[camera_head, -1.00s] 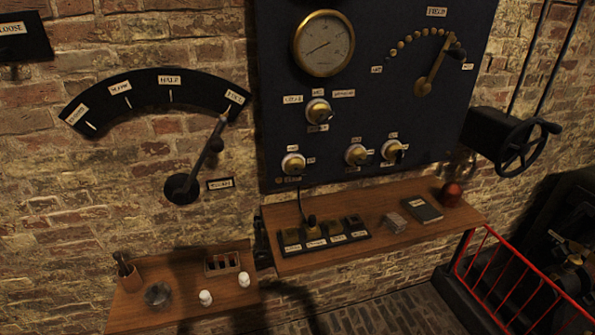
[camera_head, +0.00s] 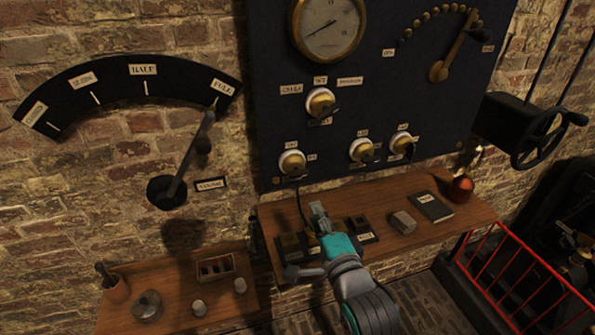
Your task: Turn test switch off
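Several round brass and white rotary switches sit on the dark panel (camera_head: 425,95). One switch (camera_head: 320,102) is below the gauge, with small labels around it. Three more are lower: a left one (camera_head: 292,162), a middle one (camera_head: 361,150) and a right one (camera_head: 402,144). Their labels are too small to tell which is the test switch. My gripper (camera_head: 318,212), grey with a teal body, is over the wooden shelf, below the lower switches and apart from them. Whether its fingers are open or shut is unclear. It partly hides the row of small labelled blocks behind it.
The wooden shelf (camera_head: 460,215) holds a dark book (camera_head: 430,207), a grey block (camera_head: 403,222) and a reddish-brown bottle (camera_head: 461,187). A lower shelf (camera_head: 215,318) stands left. A long lever (camera_head: 190,160), a handwheel (camera_head: 540,138) and a red railing (camera_head: 520,265) flank the panel.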

